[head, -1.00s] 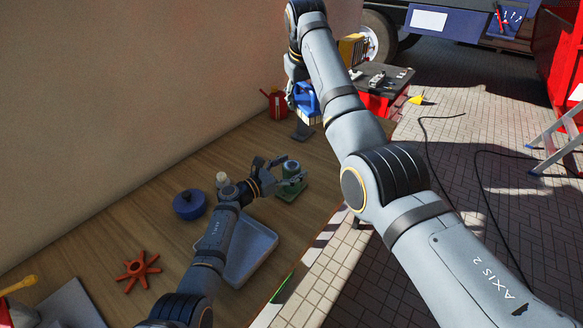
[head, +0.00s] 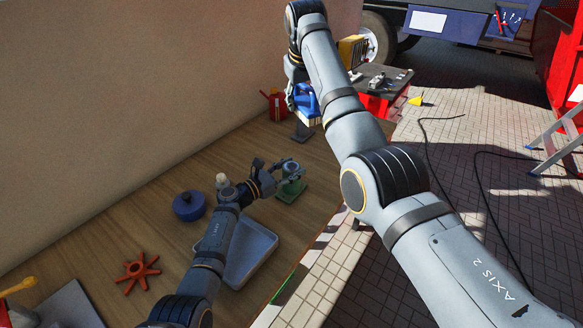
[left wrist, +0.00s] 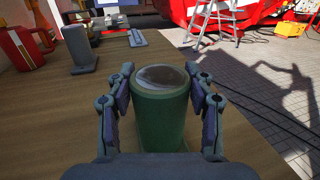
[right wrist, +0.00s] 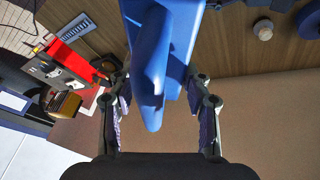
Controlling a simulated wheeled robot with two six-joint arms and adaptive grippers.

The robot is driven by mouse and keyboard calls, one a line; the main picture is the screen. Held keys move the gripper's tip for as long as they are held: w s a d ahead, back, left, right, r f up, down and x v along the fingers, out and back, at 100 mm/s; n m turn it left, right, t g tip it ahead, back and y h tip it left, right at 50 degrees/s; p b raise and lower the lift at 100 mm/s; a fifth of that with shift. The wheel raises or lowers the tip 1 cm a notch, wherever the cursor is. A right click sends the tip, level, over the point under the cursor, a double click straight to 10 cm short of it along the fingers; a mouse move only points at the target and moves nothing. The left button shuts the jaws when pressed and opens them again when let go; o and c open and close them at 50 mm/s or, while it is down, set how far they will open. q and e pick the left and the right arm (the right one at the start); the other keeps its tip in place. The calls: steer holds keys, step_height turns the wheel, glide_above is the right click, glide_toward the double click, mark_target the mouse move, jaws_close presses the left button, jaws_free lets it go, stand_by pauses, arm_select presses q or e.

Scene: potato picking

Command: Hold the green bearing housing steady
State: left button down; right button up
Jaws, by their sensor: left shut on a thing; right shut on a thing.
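The green bearing housing (head: 291,188) stands upright on its flat base on the wooden table. My left gripper (head: 288,171) is shut around its upper cylinder. In the left wrist view the green cylinder (left wrist: 162,118) sits between the two fingers, its round open top facing up. My right gripper (right wrist: 160,98) is shut on the handle of a blue tool (right wrist: 150,55). In the head view the blue tool (head: 305,100) is near the table's far end, above the surface as far as I can tell. My right arm hides part of that gripper.
A grey tray (head: 250,255), a dark blue round pot (head: 189,205) and an orange star-shaped wheel (head: 137,272) lie on the table nearer me. A red can (head: 277,104) and a dark block (head: 303,132) are at the far end. The table's right edge is close to the housing.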

steer(key=a+f+n+g+y, duration=0.1)
steer(key=a+f+n+y, duration=0.2)
steer(key=f+n, duration=0.6)
steer(key=shift+w+a+f, duration=0.4)
steer(key=shift+a+f, duration=0.15)
steer(key=shift+a, duration=0.65)
steer(key=shift+f, duration=0.1)
step_height(320, 180, down, 7)
steer(key=shift+s+d+f, duration=0.15)
steer(key=shift+d+f, duration=0.1)
steer(key=shift+f, duration=0.05)
steer(key=shift+c, duration=0.4)
steer(key=shift+s+d+r, duration=0.1)
steer(key=shift+s+d, duration=0.4)
steer(key=shift+d, duration=0.15)
steer(key=shift+s+d+r, duration=0.1)
steer(key=shift+s+d, duration=0.35)
steer(key=shift+d, duration=0.2)
steer(key=shift+w+a+f, duration=0.2)
steer(key=shift+w+a, duration=0.05)
steer(key=shift+a, duration=0.1)
steer(key=shift+c, duration=0.5)
step_height(320, 180, up, 8)
steer(key=w+a, duration=0.1)
steer(key=a, duration=0.1)
steer(key=shift+w+a, duration=0.15)
steer(key=shift+w, duration=0.2)
